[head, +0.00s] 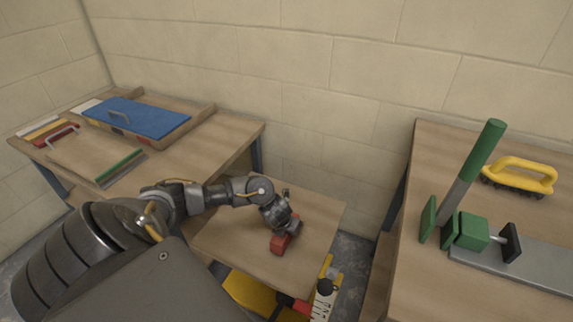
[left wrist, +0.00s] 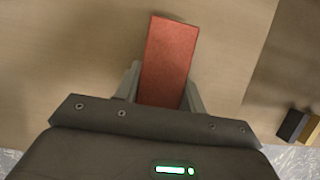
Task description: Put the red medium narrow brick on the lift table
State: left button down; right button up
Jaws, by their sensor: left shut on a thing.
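The red brick (head: 280,244) is at the front right part of the small wooden lift table (head: 232,230), just over or on its top; I cannot tell whether it touches. My left gripper (head: 285,229) is shut on the brick from above. In the left wrist view the red brick (left wrist: 170,55) sticks out lengthwise between the two grey fingers (left wrist: 164,92), with the wooden top behind it. My right gripper is in neither view.
A right bench (head: 405,235) holds a green clamp tool (head: 465,231) and a yellow-handled brush (head: 518,176). The lift table's yellow base (head: 250,296) shows in front. Much of its top is clear.

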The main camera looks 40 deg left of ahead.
pick_arm(q)
jog(key=shift+f+b, duration=0.25)
jog(key=shift+b, duration=0.05)
jog(key=c, duration=0.9)
grip_release()
jog(key=shift+c, duration=0.2)
jog(key=shift+o, duration=0.9)
